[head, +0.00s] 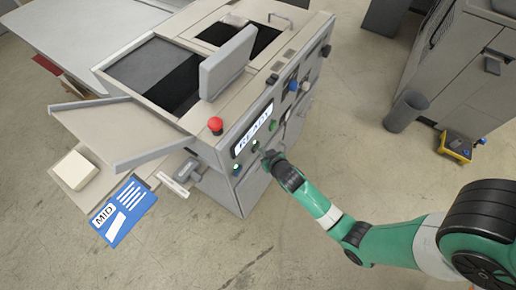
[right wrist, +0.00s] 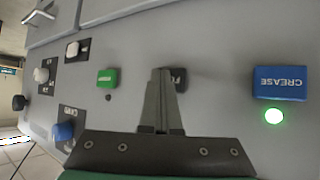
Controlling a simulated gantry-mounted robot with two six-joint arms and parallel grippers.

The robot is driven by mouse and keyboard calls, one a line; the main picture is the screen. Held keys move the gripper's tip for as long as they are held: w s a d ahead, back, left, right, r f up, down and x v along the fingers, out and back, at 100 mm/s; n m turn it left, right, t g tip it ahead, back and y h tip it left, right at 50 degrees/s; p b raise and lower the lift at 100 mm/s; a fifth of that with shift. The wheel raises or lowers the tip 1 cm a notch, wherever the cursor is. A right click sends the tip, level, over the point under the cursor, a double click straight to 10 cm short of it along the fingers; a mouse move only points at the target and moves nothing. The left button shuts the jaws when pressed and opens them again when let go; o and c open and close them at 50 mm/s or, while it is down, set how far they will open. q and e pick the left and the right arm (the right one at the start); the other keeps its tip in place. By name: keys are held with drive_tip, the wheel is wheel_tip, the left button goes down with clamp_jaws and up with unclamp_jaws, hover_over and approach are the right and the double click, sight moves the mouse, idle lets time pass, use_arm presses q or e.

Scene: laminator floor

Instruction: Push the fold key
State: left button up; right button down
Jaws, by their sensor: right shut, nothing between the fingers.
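The laminator's control panel stands in the middle of the head view, with a READY display (head: 252,131) on it. My right gripper (head: 268,156) reaches the panel just below that display. My left gripper is out of view.
In the right wrist view a blue CREASE key (right wrist: 280,84) sits to the right, with a lit green lamp (right wrist: 274,116) beside it. A green key (right wrist: 107,78) is at the left. A red mushroom button (head: 215,124) stands on the machine top.

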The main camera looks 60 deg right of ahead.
drive_tip(key=shift+s+p, duration=0.3)
drive_tip(key=shift+s, duration=0.35)
drive_tip(key=s+p, duration=0.2)
drive_tip(key=s, duration=0.4)
drive_tip(key=shift+a+p, duration=0.3)
drive_tip(key=shift+a, duration=0.05)
